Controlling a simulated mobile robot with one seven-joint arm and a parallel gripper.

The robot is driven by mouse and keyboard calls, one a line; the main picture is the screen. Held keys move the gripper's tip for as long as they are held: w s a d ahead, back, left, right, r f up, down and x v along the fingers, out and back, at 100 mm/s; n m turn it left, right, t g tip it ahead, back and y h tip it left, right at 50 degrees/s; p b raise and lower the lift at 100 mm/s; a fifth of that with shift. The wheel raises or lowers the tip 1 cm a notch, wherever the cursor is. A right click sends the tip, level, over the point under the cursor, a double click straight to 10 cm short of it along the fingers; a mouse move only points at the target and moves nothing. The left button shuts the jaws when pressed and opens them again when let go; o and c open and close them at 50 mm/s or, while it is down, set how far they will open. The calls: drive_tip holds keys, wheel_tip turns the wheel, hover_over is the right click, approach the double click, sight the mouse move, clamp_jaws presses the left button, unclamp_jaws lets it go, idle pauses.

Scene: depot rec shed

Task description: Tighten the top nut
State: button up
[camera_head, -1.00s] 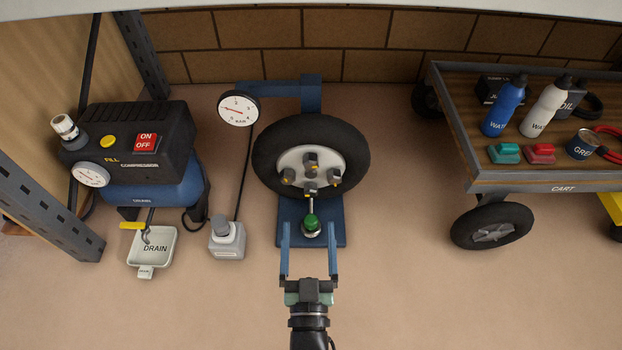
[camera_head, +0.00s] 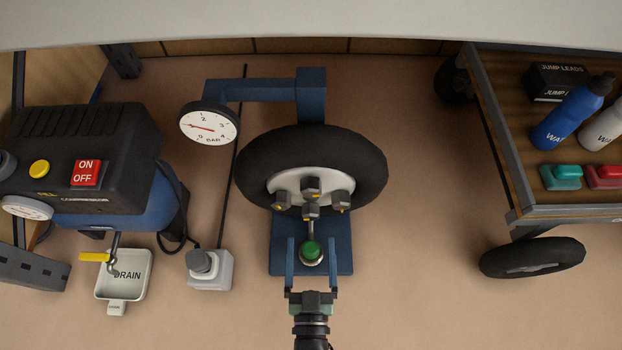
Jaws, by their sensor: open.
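A black-tyred wheel (camera_head: 372,180) with a pale hub stands on a blue stand (camera_head: 342,262). Several dark nuts with yellow marks sit on the hub; the top nut (camera_head: 312,185) is at its middle top. Others are the left nut (camera_head: 283,199), right nut (camera_head: 340,201) and bottom nut (camera_head: 311,211).
A pressure gauge (camera_head: 209,124) hangs from a blue arm left of the wheel. At left are a compressor (camera_head: 90,160), a drain tray (camera_head: 125,275) and a grey box (camera_head: 212,270). A cart (camera_head: 505,190) with bottles stands at right. Floor between wheel and cart is clear.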

sight(311, 196)
drive_tip(key=w+b, duration=0.4)
drive_tip(key=w, duration=0.6)
drive_tip(key=shift+w+f+b, duration=0.1)
drive_tip(key=shift+w+b, duration=0.2)
drive_tip(key=shift+b, duration=0.1)
drive_tip(key=shift+w, duration=0.75)
drive_tip(key=shift+c, duration=0.4)
drive_tip(key=c, duration=1.3)
